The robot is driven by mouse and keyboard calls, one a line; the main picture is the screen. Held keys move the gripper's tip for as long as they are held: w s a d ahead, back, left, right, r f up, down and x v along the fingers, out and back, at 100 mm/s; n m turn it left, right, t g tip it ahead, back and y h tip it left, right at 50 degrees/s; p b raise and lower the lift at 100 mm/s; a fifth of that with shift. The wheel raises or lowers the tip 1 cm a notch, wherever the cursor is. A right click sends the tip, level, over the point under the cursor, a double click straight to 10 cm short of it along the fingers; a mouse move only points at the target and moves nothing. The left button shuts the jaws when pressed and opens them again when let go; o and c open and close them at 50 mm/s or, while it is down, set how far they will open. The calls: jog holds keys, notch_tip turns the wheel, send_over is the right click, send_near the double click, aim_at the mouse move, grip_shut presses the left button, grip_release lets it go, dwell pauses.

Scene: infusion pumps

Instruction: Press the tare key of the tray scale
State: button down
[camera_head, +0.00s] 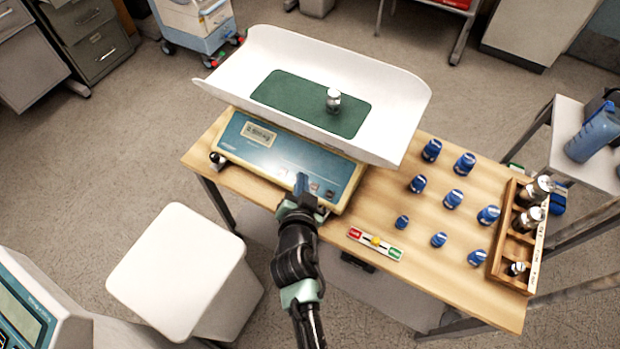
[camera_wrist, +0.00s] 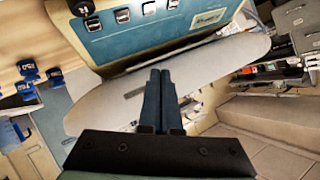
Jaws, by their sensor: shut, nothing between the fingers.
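The tray scale (camera_head: 285,160) stands on the wooden table, with a white curved tray (camera_head: 235,60) on top and a blue front panel. Its lit display (camera_head: 258,133) sits at the panel's left; the digits are too small to read surely. Several small keys (camera_head: 314,188) sit towards the panel's right. In the wrist view the panel (camera_wrist: 150,38) fills the top, with a row of keys (camera_wrist: 123,15) and the display (camera_wrist: 208,19). I cannot read which key is tare. My gripper (camera_head: 301,181) is shut and empty, over the panel's front beside the keys. Its fingertips (camera_wrist: 160,72) appear apart from the keys in the wrist view.
A small silver-capped vial (camera_head: 333,100) stands on the tray's green mat (camera_head: 285,97). A red-yellow-green strip (camera_head: 375,243) lies right of my arm. A white stool (camera_head: 175,265) stands at front left.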

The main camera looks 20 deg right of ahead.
aim_at(314, 187)
jog(key=shift+f, duration=0.15)
jog(key=f+b, duration=0.1)
jog(key=f, duration=0.1)
jog(key=w+d+f+b, duration=0.1)
jog(key=f+b, duration=0.1)
jog(key=d+f+b, duration=0.1)
jog(key=f, duration=0.2)
jog(key=shift+w+d+b, duration=0.1)
jog(key=shift+w+b, duration=0.25)
jog(key=shift+b, duration=0.05)
jog(key=shift+w+d+f+b, duration=0.15)
jog(key=shift+d+f+b, duration=0.1)
jog(key=shift+f+b, duration=0.25)
dwell(1.6)
jog(key=shift+w+d+f+b, duration=0.15)
jog(key=shift+f+b, duration=0.15)
jog(key=shift+b, duration=0.2)
jog(key=shift+d+f+b, duration=0.1)
jog(key=shift+f+b, duration=0.25)
dwell(0.4)
jog(key=shift+r, duration=0.15)
jog(key=shift+a+r+p, duration=0.3)
jog(key=shift+r+p, duration=0.05)
jog(key=shift+r, duration=0.2)
